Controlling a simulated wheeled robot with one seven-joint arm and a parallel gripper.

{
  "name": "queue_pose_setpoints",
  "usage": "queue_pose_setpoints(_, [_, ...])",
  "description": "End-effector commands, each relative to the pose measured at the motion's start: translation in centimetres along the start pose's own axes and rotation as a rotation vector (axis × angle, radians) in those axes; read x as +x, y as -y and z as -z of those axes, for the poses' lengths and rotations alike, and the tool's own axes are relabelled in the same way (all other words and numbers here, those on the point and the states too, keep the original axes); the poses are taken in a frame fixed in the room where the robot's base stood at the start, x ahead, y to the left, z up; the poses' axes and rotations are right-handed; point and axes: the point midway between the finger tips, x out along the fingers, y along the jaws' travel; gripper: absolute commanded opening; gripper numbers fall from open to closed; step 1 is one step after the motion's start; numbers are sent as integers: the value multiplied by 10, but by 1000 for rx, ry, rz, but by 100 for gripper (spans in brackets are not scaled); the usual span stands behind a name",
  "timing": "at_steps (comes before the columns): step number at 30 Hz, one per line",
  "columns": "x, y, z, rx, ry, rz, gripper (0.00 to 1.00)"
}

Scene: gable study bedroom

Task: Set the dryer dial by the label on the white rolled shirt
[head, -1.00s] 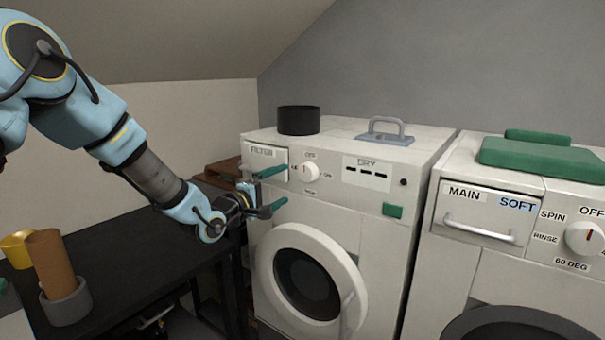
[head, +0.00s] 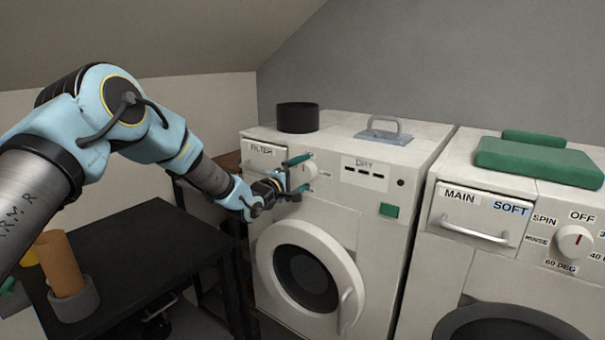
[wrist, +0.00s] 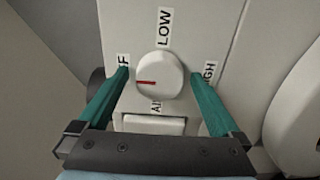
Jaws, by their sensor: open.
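The dryer (head: 375,220) is the white machine in the middle of the head view, with a round door. Its white dial (head: 311,169) also shows in the wrist view (wrist: 160,73). The dial's red mark points at the label on the left there, of which only an F shows. LOW is at the top, HIGH at the right partly covered, and a label starting AI at the bottom. My gripper (head: 302,174) is open, its green fingers on either side of the dial; I cannot tell if they touch it. No white rolled shirt is in view.
A washer (head: 460,270) stands to the right, with its own dial. A black round pot (head: 297,118) and a grey-blue handled object (head: 384,131) sit on the dryer. A black table (head: 150,250) at left holds a brown roll (head: 60,262) in a grey cup.

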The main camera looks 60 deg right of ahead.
Motion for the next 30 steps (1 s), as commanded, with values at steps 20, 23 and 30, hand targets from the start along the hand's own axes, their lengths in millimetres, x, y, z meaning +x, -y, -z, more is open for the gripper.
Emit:
queue_pose_setpoints(20, [0, 0, 0, 0, 0, 0, 35])
queue_pose_setpoints(23, [0, 0, 0, 0, 0, 0, 24])
queue_pose_setpoints(30, [0, 1, 0, 10, 0, 0, 17])
